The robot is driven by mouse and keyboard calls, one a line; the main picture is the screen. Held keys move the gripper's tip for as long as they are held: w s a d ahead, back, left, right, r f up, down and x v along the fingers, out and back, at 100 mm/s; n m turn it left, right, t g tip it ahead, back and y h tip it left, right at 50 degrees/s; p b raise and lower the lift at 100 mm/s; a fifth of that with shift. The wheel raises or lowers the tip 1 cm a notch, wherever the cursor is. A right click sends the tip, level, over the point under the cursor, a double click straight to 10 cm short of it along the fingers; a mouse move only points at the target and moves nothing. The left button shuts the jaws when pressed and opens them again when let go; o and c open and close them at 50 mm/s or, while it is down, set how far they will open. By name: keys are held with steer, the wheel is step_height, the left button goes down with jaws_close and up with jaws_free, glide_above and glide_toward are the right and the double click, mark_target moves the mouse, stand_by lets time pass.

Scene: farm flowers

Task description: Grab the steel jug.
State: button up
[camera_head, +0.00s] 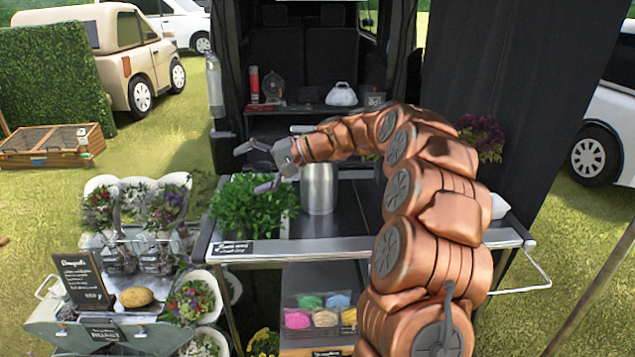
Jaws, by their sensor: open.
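The steel jug (320,190) stands upright on the dark top of the cart's table (345,242), just right of a leafy green plant. Its upper part is partly hidden behind my arm and wrist. My gripper (249,170) is open and empty. Its fingers point left, above the green plant and to the upper left of the jug. I see no contact between the fingers and the jug.
The green plant (252,207) stands close to the jug's left side, with a small black sign (232,247) in front. Dark purple foliage (481,137) is at the right. Behind is an open van with a white kettle (341,95) on its shelf. Flower buckets stand at the left.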

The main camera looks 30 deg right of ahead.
steer(key=w+d+f+m+t+h, duration=0.1)
steer(key=w+d+m+t, duration=0.2)
steer(key=d, duration=0.7)
steer(key=w+d+f+m+t, duration=0.1)
steer(key=w+d+t, duration=0.3)
steer(key=d, duration=0.6)
steer(key=d+f+m+t+h, duration=0.2)
steer(key=d+f+t+h, duration=0.15)
steer(key=d, duration=1.55)
steer(key=a+p+x, duration=0.1)
steer(key=p+x, duration=0.2)
steer(key=x, duration=0.4)
steer(key=shift+a+f, duration=0.2)
steer(key=shift+f, duration=0.35)
steer(key=shift+w, duration=0.1)
steer(key=c, duration=1.2)
steer(key=shift+a+f, duration=0.1)
jaws_close()
